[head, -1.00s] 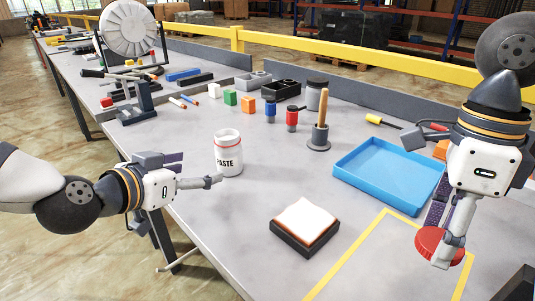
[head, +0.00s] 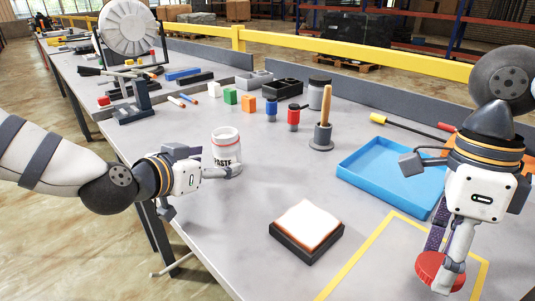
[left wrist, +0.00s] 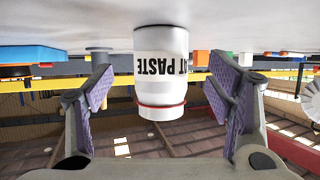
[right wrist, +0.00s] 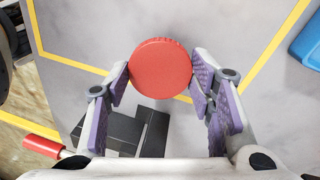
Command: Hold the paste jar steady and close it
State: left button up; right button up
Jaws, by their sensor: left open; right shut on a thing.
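The white paste jar (head: 226,150) stands upright on the table, with a red ring near its open top; its label reads PASTE. It also shows upside down in the left wrist view (left wrist: 161,75). My left gripper (head: 220,162) is open, its fingers reaching toward the jar. In the left wrist view the jar sits between and ahead of the two fingers (left wrist: 162,100), with gaps on both sides. My right gripper (head: 440,268) is shut on the red lid (head: 430,268), held at the table's right front. The lid's round top shows between the fingertips in the right wrist view (right wrist: 160,68).
A black-based pad with a white top (head: 306,226) lies between the arms. A blue tray (head: 385,168) is behind the right gripper. Yellow tape (head: 355,255) marks the right front.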

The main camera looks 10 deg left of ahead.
aim_at(218, 158)
pick_arm(q)
jog(key=x, duration=0.3)
jog(key=b+x, duration=0.1)
jog(key=shift+w+d+r, duration=0.1)
jog(key=shift+w+r, duration=0.1)
jog(key=shift+w, duration=0.25)
pick_arm(e)
notch_tip(218, 158, down, 2)
jog(key=shift+f, duration=0.1)
pick_arm(q)
jog(key=shift+w, duration=0.35)
jog(key=shift+r, duration=0.1)
jog(key=shift+s, duration=0.1)
jog(key=shift+r, duration=0.1)
jog(key=c, duration=1.7)
